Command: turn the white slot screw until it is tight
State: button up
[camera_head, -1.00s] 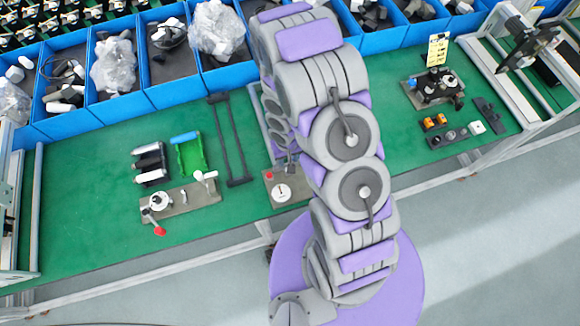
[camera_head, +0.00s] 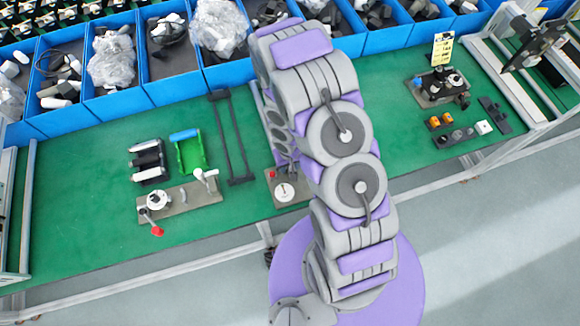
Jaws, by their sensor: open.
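The white slot screw (camera_head: 285,192) is a small round white disc with a dark mark on it. It sits on a small brown-grey plate (camera_head: 273,202) near the front edge of the green bench, just left of my arm. A red knob stands on the same plate, behind the screw. My gripper (camera_head: 284,160) is only partly in view, behind my upper arm links and just beyond the screw. It is open and pointing down. My arm hides most of it, and I cannot tell whether its tips touch the screw.
To the left are a plate with clamps and a red-tipped lever (camera_head: 180,204), a green bracket (camera_head: 190,158) and a black frame (camera_head: 231,140). Blue bins (camera_head: 115,106) line the back. A fixture (camera_head: 440,88) stands at the right. Bare bench lies left of the plate.

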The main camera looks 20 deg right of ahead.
jog(key=shift+d, duration=1.1)
jog(key=shift+a, duration=0.85)
jog(key=shift+d, duration=0.15)
grip_shut()
